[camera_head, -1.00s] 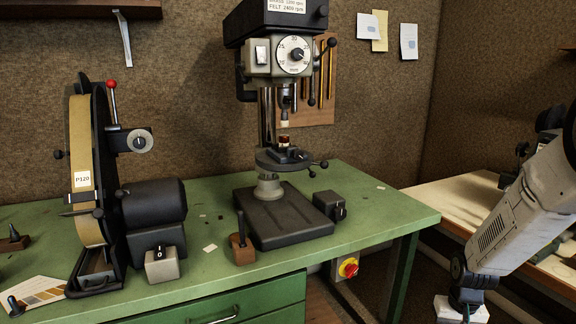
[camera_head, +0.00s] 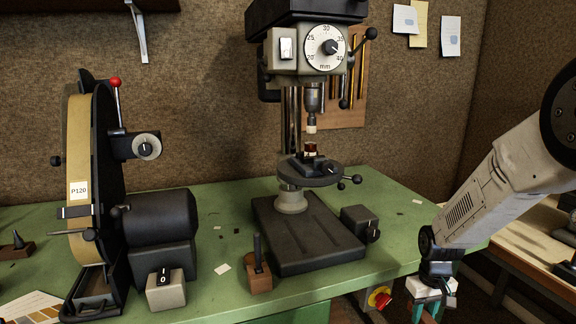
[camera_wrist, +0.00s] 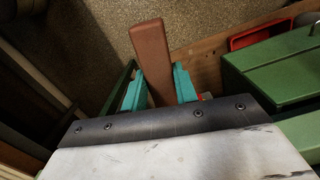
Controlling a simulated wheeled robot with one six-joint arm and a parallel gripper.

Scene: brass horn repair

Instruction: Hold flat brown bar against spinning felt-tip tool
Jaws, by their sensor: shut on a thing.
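In the wrist view a flat brown bar (camera_wrist: 151,52) stands out from between the teal fingers of my gripper (camera_wrist: 158,85), which is shut on it. In the head view my gripper (camera_head: 425,312) is at the lower right, in front of the bench's right end. The bar cannot be made out there. The drill press (camera_head: 313,50) stands on the green bench, and its pale felt tip (camera_head: 311,128) points down from the chuck. A small dark red piece (camera_head: 311,149) sits under the tip on the press's round table (camera_head: 310,175). I cannot tell whether the tip spins.
A belt sander (camera_head: 82,170) stands on the left of the green bench (camera_head: 215,285). A small brown block with a handle (camera_head: 259,280) and a dark box (camera_head: 360,222) flank the press base. A red and yellow switch (camera_head: 380,297) is below the bench's edge.

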